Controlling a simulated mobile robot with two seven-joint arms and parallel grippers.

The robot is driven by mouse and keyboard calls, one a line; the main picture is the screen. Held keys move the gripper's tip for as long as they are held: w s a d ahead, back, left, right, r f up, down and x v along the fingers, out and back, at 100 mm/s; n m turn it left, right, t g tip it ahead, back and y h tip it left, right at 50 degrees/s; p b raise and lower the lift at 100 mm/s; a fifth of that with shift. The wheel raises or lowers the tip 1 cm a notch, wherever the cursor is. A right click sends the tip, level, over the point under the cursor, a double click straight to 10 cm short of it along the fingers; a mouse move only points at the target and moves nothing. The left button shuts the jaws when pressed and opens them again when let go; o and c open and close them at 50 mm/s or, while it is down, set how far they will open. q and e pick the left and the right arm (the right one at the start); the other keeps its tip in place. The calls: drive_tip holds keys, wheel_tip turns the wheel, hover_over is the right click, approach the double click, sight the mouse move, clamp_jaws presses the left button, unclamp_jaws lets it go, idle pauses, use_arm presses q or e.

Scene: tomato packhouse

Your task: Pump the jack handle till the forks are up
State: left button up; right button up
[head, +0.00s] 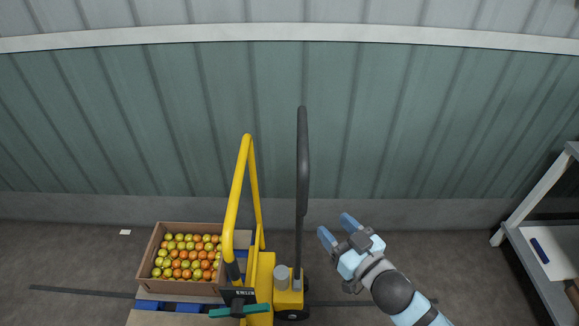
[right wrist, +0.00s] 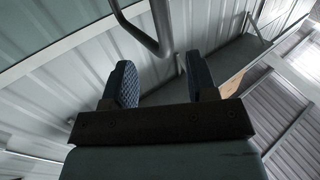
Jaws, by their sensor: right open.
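The yellow pallet jack (head: 262,285) stands in the lower middle of the head view. Its dark jack handle (head: 301,200) rises upright beside the yellow frame (head: 236,195). My right gripper (head: 335,229) is open and empty, to the right of the handle and apart from it, with its fingers pointing up and left. In the right wrist view a grey bent bar (right wrist: 160,25) shows beyond the open fingers; I cannot tell which bar it is. The forks are hidden. My left gripper is not in view.
A green T-shaped lever (head: 240,311) is at the jack's front. A grey workbench (head: 535,270) stands at right. A corrugated wall is behind.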

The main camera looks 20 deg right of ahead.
sight(306, 196)
drive_tip(key=p+x, duration=0.1)
drive_tip(key=x, duration=0.5)
drive_tip(key=p+x, duration=0.1)
drive_tip(key=x, duration=0.6)
drive_tip(key=shift+a+r, duration=0.1)
drive_tip(key=shift+r, duration=0.15)
drive_tip(key=shift+w+a, duration=0.15)
drive_tip(key=shift+w, duration=0.25)
